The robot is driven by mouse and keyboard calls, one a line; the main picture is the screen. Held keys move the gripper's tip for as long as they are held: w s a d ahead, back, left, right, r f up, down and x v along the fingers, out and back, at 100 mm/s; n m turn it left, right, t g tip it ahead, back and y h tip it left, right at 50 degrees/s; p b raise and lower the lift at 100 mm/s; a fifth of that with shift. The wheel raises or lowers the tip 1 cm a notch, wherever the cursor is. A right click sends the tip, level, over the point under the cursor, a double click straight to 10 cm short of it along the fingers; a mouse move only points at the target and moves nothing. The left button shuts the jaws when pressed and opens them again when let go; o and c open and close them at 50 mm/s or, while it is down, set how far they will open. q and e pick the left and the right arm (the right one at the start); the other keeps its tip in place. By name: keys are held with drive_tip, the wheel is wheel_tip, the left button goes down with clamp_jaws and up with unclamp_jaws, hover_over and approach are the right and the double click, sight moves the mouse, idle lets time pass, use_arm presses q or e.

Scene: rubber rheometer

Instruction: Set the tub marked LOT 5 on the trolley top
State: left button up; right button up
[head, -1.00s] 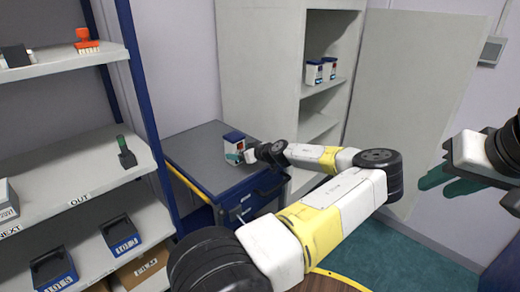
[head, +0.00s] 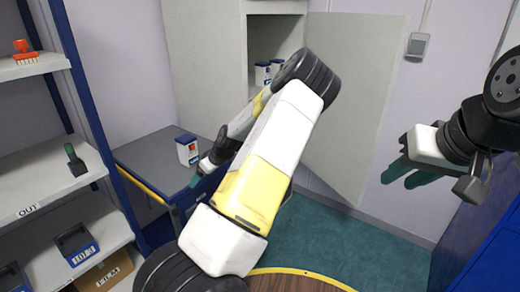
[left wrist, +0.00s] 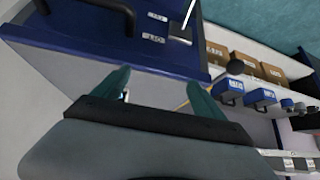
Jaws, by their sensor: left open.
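A white tub with a dark blue lid and a marked label (head: 188,151) stands upright on the grey trolley top (head: 150,160); its lot number is too small to read. My left gripper (head: 198,180) is just right of the tub, low by the trolley's near right edge, and apart from it. In the left wrist view my left gripper (left wrist: 158,92) has its green fingers spread with nothing between them. My right gripper (head: 405,172) hangs at the right with its green fingers apart and empty, away from the trolley.
Similar tubs (head: 268,72) stand on a shelf of the open cabinet behind. The trolley top around the tub looks clear.

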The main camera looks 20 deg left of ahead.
use_arm(q)
drive_tip(key=s+d+r+m+t+h, duration=0.1)
drive_tip(key=s+d+r+m+h, duration=0.25)
drive_tip(key=d+r, duration=0.55)
drive_tip(key=s+d+r+m+t+h, duration=0.1)
drive_tip(key=s+d+r+m+h, duration=0.35)
drive_tip(key=d, duration=0.65)
drive_tip(key=s+d+r+m+t, duration=0.1)
drive_tip(key=s+d+r+m, duration=0.2)
drive_tip(key=s+r, duration=0.5)
drive_tip(key=s+d+r+m+t+h, duration=0.1)
drive_tip(key=s+d+r+m, duration=0.3)
drive_tip(key=s+r, duration=0.3)
drive_tip(key=s, duration=0.2)
drive_tip(key=shift+s+r+t, duration=0.3)
drive_tip(key=shift+s+r, duration=0.05)
